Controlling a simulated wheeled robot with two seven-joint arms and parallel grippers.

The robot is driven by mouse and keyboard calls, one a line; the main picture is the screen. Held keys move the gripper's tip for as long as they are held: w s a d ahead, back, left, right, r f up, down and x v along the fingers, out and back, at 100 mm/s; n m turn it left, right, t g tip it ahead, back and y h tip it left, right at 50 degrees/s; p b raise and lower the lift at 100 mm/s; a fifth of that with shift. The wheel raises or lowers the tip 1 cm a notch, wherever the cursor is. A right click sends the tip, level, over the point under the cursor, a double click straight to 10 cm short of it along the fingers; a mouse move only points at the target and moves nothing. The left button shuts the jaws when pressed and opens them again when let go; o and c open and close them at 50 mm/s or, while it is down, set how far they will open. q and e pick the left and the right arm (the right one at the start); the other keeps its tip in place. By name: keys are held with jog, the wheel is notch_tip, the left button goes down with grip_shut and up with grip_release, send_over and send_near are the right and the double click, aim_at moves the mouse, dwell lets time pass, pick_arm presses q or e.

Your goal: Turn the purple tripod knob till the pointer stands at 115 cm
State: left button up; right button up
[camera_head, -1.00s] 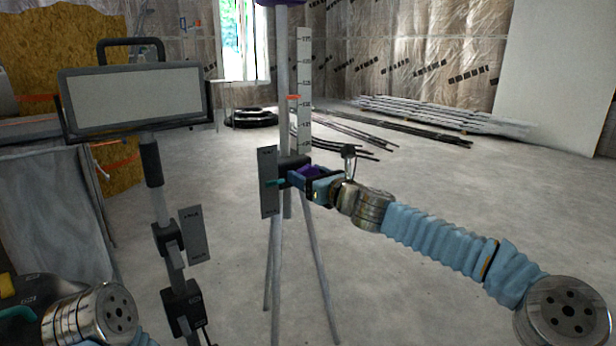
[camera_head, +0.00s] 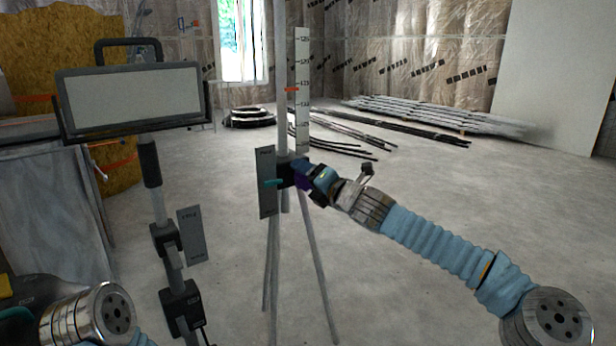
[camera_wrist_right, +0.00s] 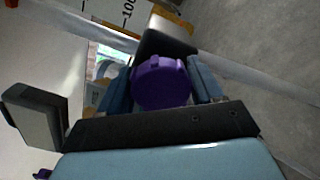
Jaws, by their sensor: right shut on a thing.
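The purple knob (camera_head: 303,179) sits on the black collar (camera_head: 286,173) of the grey tripod. My right gripper (camera_head: 311,181) is shut on it from the right. In the right wrist view the round purple knob (camera_wrist_right: 161,82) lies between the two blue-grey fingers. The white upright scale (camera_head: 302,70) stands behind the tripod's mast (camera_head: 281,80). An orange-red pointer (camera_head: 291,90) lies across the scale's left edge, between two marks; the numbers are too small to read surely. Only part of my left arm shows at the lower left; its gripper is out of view.
A floodlight (camera_head: 132,97) on its own stand is at the left. A grey plate (camera_head: 266,182) and a teal lever (camera_head: 273,183) are by the collar. Long stacked sheets (camera_head: 430,116) and dark bars lie behind. The floor at right is clear.

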jog(key=m, duration=0.6)
jog(key=shift+d+f+m, duration=0.1)
jog(key=shift+f+m, duration=0.05)
jog(key=shift+m, duration=0.15)
dwell(0.5)
jog(key=o, duration=1)
jog(key=v, duration=1.3)
jog(key=shift+s+d, duration=0.2)
jog(key=shift+s, duration=0.1)
jog(key=shift+f, duration=0.1)
